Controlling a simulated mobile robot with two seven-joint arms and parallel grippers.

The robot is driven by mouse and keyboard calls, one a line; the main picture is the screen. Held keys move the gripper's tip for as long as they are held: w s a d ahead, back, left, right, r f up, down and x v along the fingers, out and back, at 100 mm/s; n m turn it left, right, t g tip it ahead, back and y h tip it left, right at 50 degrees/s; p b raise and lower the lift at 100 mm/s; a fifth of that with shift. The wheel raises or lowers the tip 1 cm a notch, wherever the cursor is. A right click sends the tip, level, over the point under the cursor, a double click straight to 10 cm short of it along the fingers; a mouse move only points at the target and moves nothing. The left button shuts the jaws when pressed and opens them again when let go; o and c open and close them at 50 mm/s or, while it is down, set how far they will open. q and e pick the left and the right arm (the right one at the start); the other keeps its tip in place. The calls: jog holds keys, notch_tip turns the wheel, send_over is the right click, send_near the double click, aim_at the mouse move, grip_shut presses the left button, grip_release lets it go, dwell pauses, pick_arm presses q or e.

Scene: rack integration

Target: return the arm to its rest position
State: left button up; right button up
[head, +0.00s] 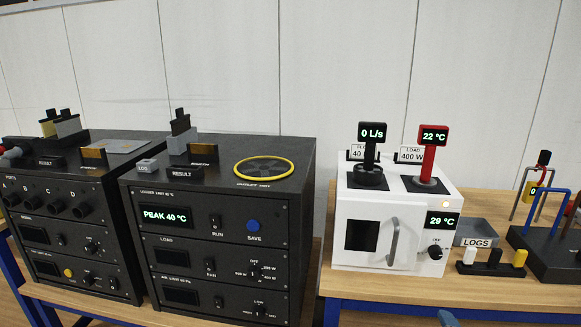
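Neither of my grippers can be made out in the head view. No arm of mine is clearly in the picture.
Two black instrument racks stand at left; the nearer rack (220,285) reads "PEAK 40 °C". A white box (352,278) with a handle and two upright probes stands on the wooden table (400,290). A grey LOGS tray (482,226) and a dark stand (545,258) are at right.

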jog(key=s+a+f+m+g+y, duration=0.3)
jog(key=s+a+f+m, duration=0.2)
jog(key=s+a+f, duration=0.5)
jog(key=s+a+f+m+g+y, duration=0.3)
jog(key=s+a+f+m, duration=0.35)
jog(key=s, duration=0.55)
notch_tip(320, 180, up, 11)
jog(key=n+p, duration=0.1)
jog(key=p, duration=1.1)
jog(key=shift+w+a, duration=0.15)
jog(key=shift+a, duration=0.05)
